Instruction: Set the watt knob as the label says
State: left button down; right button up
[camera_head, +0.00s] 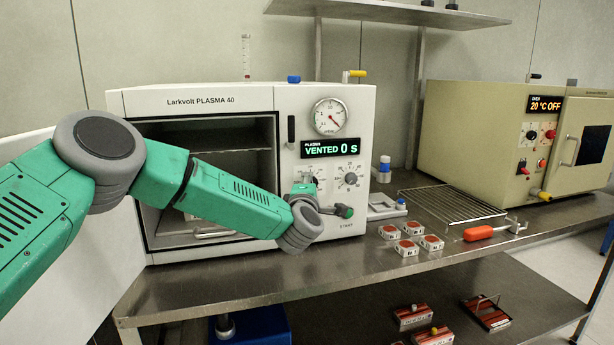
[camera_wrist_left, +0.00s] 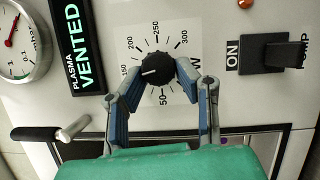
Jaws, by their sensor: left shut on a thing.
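The watt knob (camera_wrist_left: 158,69) is black and round, on a white dial plate marked up to 300 with a W. Its white pointer line points left in the left wrist view, near the 150 mark. My left gripper (camera_wrist_left: 161,73) has its two fingers on opposite sides of the knob and is shut on it. In the head view my left gripper (camera_head: 309,187) is at the front panel of the plasma unit (camera_head: 200,99), and the wrist partly hides the watt dial. No readable label giving a watt setting shows. My right gripper is not in view.
Another dial knob (camera_head: 349,178) sits right of the gripper. The display (camera_head: 331,148) reads VENTED 0 s. The chamber door (camera_head: 80,240) is open at left. An ON switch (camera_wrist_left: 272,53) is near the watt knob. Small boxes (camera_head: 408,247) and a wire rack (camera_head: 452,207) lie on the bench.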

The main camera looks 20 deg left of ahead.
pick_arm(q)
jog(key=shift+s+d+f+m+g+p, duration=0.1)
jog(key=shift+d+m+g+p, duration=0.15)
jog(key=shift+m+p, duration=0.4)
jog(key=shift+d+f+m+g+p, duration=0.1)
jog(key=shift+d+m+g+p, duration=0.15)
jog(key=shift+m+p, duration=0.35)
jog(key=c, duration=1.2)
grip_release()
jog(key=shift+f, duration=0.1)
jog(key=shift+d+r, duration=0.2)
jog(key=shift+r, duration=0.05)
